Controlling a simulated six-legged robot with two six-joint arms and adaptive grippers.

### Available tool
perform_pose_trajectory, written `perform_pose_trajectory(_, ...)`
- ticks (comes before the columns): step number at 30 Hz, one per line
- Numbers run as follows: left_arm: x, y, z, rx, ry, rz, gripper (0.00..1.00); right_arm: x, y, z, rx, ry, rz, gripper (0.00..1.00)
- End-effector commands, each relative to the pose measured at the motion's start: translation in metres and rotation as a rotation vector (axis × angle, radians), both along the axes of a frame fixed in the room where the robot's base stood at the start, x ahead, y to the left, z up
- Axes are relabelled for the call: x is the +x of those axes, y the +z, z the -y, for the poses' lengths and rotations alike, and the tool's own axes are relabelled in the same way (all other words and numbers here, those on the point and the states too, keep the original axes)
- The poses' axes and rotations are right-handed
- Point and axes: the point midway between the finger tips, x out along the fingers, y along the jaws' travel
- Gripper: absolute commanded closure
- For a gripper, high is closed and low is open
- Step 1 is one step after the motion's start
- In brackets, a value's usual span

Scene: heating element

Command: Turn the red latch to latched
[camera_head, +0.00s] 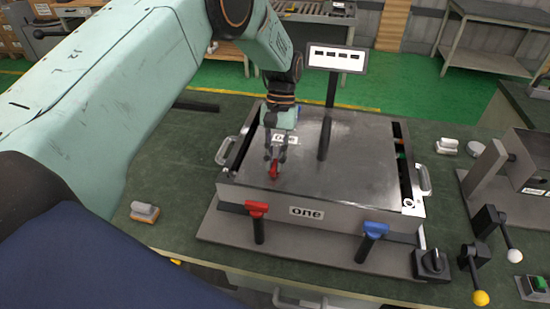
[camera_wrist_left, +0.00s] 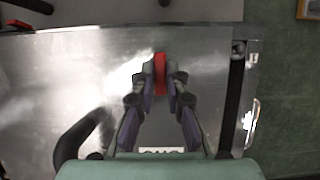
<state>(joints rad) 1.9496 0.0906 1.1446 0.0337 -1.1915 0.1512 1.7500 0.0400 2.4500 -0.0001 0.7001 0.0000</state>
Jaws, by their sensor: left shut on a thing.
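The red latch (camera_head: 274,169) stands on the left part of the metal top plate of the box labelled "one". It also shows as a red bar in the left wrist view (camera_wrist_left: 160,73). My left gripper (camera_head: 275,160) comes down from above with its two fingers shut on the red latch, one on each side; the same grip shows in the wrist view (camera_wrist_left: 160,80). The fingers hide part of the latch. My right gripper is in neither view.
A red-handled lever (camera_head: 257,209) and a blue-handled lever (camera_head: 375,230) are on the box front. A black upright handle (camera_head: 325,137) rises from the plate. A sign (camera_head: 337,58) stands behind. A black knob (camera_head: 432,262) and ball-ended levers (camera_head: 480,297) are at right.

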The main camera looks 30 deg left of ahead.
Motion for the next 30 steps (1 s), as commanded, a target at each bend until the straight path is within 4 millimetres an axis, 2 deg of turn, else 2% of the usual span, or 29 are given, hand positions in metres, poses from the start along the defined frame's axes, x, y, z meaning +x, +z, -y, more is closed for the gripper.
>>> perform_pose_trajectory(13,0.0009,0.0012,0.0002,0.0,-0.009,0.002,1.0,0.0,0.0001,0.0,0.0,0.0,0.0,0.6)
perform_pose_trajectory(14,0.0009,0.0012,0.0002,0.0,-0.009,0.002,0.85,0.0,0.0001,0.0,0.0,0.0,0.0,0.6)
perform_pose_trajectory(21,0.0004,0.0006,0.0002,0.0,-0.008,0.001,0.65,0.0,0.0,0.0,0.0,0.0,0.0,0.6)
perform_pose_trajectory(30,0.0005,0.0009,0.0001,0.0,-0.006,0.001,0.64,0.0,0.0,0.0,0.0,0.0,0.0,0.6)
